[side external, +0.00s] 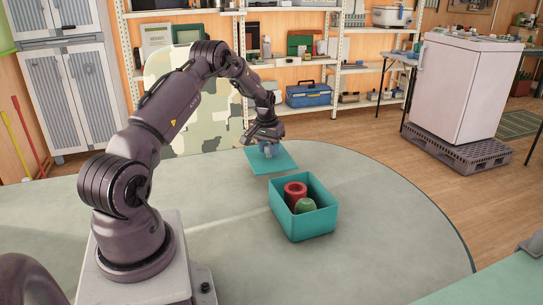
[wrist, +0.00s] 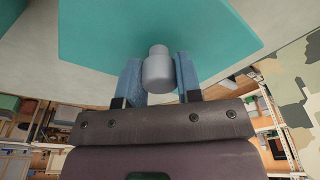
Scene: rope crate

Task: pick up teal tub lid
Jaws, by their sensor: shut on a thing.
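The teal tub lid (side external: 257,163) is a flat square panel just behind the open teal tub (side external: 306,228) in the side view. It fills the top of the wrist view (wrist: 150,22). A grey knob (wrist: 158,72) stands on the lid, between my blue fingers. My gripper (side external: 268,150) is over the lid and shut on this knob; it also shows in the wrist view (wrist: 158,66). I cannot tell whether the lid touches the table or hangs just above it. The knob is mostly hidden by the fingers in the side view.
The tub holds a red hollow round piece (side external: 295,190) and a green rounded piece (side external: 305,205). The grey-green table (side external: 390,230) is clear to the right of the tub. A camouflage-patterned panel (side external: 190,140) stands at the table's back edge.

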